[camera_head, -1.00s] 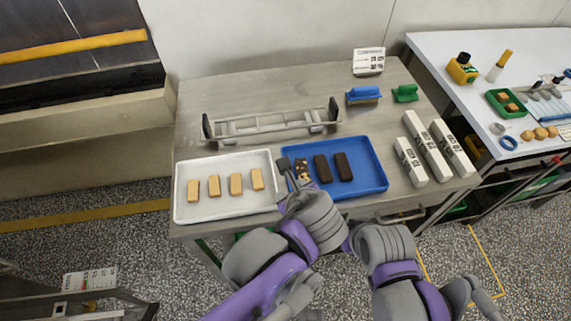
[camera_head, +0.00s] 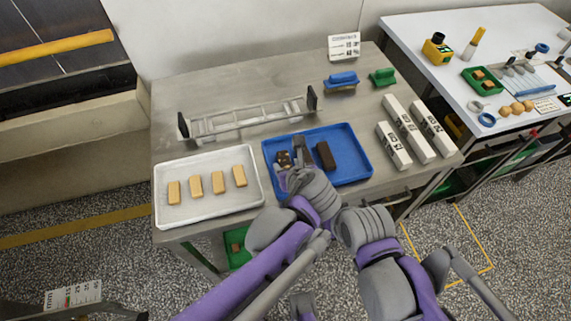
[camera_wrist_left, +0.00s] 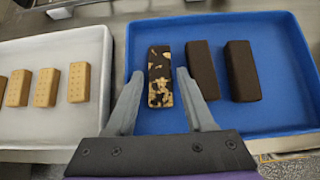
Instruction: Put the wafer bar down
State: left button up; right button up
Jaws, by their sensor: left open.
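The wafer bar, dark with pale speckles (camera_wrist_left: 160,80), lies in the left part of the blue tray (camera_wrist_left: 284,100). Two plain dark bars (camera_wrist_left: 202,68) (camera_wrist_left: 242,70) lie to its right. My left gripper (camera_wrist_left: 160,74) is open, its fingers on either side of the speckled bar in the left wrist view. A gap shows beside the bar, so I see no grip on it. In the head view my left gripper (camera_head: 291,156) is over the blue tray (camera_head: 354,152) and partly hides the bars. My right arm shows at lower right, but its gripper does not.
A white tray (camera_head: 208,210) with several tan wafers stands left of the blue tray. A metal rack (camera_head: 250,118) lies behind. White boxes (camera_head: 408,128) stand to the right, with a blue-handled block (camera_head: 341,82) and a green one (camera_head: 383,77) behind. The blue tray's right side is bare.

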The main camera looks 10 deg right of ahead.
pick_arm(q)
jog(key=shift+w+f, duration=0.5)
jog(key=c, duration=0.7)
jog(key=shift+c, duration=0.3)
jog(key=shift+r, duration=0.2)
